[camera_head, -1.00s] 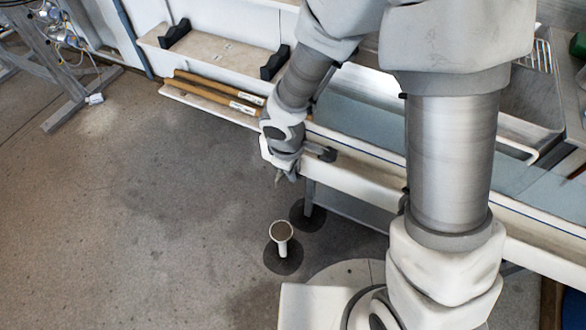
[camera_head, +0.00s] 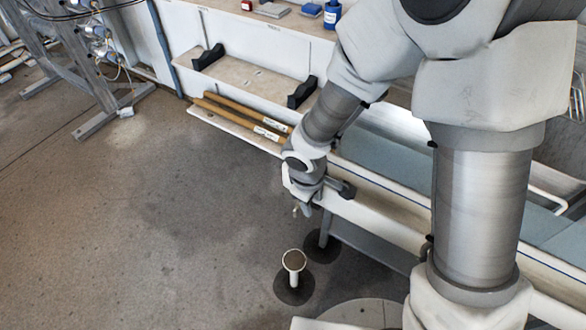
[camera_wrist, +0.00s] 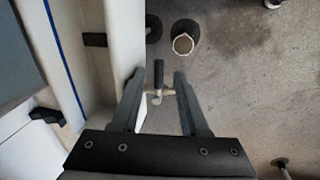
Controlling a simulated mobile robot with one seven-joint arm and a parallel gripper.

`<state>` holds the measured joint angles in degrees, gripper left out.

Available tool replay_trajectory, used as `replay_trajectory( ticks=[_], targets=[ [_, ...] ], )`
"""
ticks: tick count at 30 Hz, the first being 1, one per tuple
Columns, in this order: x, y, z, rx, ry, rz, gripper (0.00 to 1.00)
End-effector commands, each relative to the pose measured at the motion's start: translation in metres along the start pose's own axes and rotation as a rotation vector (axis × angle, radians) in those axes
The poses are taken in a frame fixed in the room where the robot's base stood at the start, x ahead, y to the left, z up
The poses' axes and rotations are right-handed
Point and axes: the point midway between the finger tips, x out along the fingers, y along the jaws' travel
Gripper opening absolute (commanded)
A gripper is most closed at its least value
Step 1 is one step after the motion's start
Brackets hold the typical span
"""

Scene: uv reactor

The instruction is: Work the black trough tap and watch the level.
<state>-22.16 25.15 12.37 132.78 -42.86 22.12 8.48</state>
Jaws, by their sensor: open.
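The white trough (camera_head: 385,213) runs diagonally behind my arm in the head view; its pale wall also shows at the left of the wrist view (camera_wrist: 123,40). My gripper (camera_head: 305,209) is beside the trough's outer side. In the wrist view my gripper (camera_wrist: 163,80) is open, its two grey fingers apart. The tap's black lever (camera_wrist: 158,73) shows between the fingertips, with a pale metal body (camera_wrist: 157,93) under it. I see no clear contact between fingers and lever. In the head view the tap is mostly hidden by my gripper. The liquid level cannot be read.
A white open-topped drain pipe (camera_head: 294,263) stands up from the floor below my gripper. A low shelf (camera_head: 232,127) with wooden rods lies left of the trough. A grey metal frame (camera_head: 85,70) stands at far left. The floor between is free.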

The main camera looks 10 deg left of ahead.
Motion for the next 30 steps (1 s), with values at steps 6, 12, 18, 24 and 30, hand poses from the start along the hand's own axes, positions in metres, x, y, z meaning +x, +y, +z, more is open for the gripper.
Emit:
replay_trajectory(
  ticks=[6, 12, 18, 24, 30],
  targets=[
    [-0.001, -0.008, -0.003, 0.202, -0.039, 0.0, 0.46],
    [-0.003, -0.015, -0.006, 0.416, -0.083, -0.001, 0.46],
    [-0.006, -0.022, -0.012, 0.63, -0.126, -0.002, 0.46],
    [-0.007, -0.027, -0.018, 0.848, -0.17, -0.002, 0.46],
    [-0.008, -0.03, -0.026, 1.064, -0.213, -0.002, 0.46]
  ],
)
